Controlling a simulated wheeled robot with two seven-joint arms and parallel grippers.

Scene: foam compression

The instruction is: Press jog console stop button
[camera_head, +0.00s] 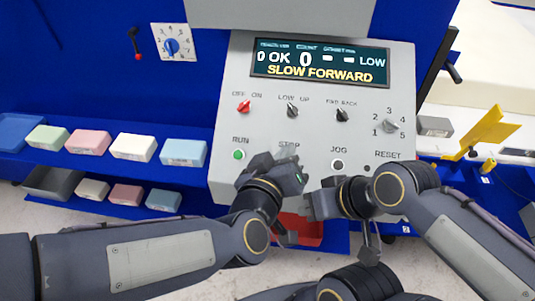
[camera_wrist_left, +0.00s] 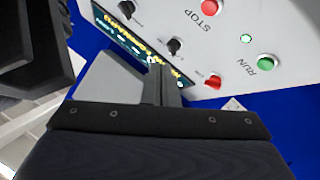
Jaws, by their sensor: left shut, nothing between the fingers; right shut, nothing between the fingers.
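The grey jog console (camera_head: 235,120) has a lit display (camera_head: 320,62) reading OK 0, LOW and SLOW FORWARD. The STOP label is partly covered by my left gripper (camera_head: 290,160), which hides the stop button in the head view. The red stop button (camera_wrist_left: 208,6) shows at the top edge of the left wrist view, apart from the fingers. My left gripper, also in the left wrist view (camera_wrist_left: 162,75), is shut and empty in front of the panel. My right gripper (camera_head: 312,206) is shut and empty, lower and to the right, below the panel's button row.
The green RUN button (camera_head: 239,154) lies left of STOP, the dark JOG button (camera_head: 337,165) right. A red switch (camera_head: 243,106) and black knobs sit above. Shelves with pastel blocks (camera_head: 133,147) stand at left. A red tray (camera_head: 305,231) lies below; a yellow part (camera_head: 487,130) stands right.

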